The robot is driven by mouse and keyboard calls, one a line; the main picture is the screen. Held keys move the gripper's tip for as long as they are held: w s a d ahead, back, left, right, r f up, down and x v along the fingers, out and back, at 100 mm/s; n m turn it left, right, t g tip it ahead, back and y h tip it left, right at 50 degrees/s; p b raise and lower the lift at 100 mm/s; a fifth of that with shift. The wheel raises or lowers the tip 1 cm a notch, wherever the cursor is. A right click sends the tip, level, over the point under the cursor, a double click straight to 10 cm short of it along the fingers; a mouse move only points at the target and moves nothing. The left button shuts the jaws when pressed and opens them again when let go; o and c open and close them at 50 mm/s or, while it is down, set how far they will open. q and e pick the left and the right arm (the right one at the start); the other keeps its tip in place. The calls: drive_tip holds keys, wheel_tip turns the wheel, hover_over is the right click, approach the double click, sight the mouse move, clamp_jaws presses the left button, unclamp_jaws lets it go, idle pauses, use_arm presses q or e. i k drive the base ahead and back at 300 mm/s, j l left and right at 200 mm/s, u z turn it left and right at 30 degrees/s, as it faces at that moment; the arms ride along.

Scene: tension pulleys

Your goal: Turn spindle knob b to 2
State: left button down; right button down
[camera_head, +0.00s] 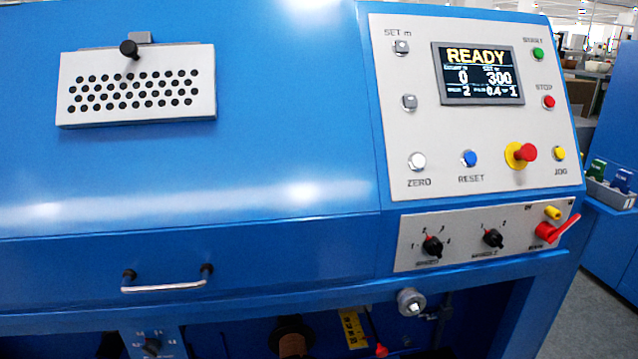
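A light grey lower panel (462,249) on the blue machine carries two black rotary knobs. The right knob (493,239) has small position marks above it, and its red pointer mark seems to face the upper left. The left knob (432,246) has several marks around it. Their labels are too blurred to read surely, so I cannot tell which is spindle knob b. Another dark knob (152,345) sits on a blue plate at the bottom left, partly cut by the frame edge. Neither of my grippers is in view.
A display (478,73) reads READY on the control panel (400,115). A red emergency button (526,153) and a red lever (556,231) stick out at right. A bar handle (166,286) and a round metal fitting (411,302) protrude from the front.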

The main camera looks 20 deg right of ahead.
sight(492, 237)
drive_tip(key=z, duration=1.65)
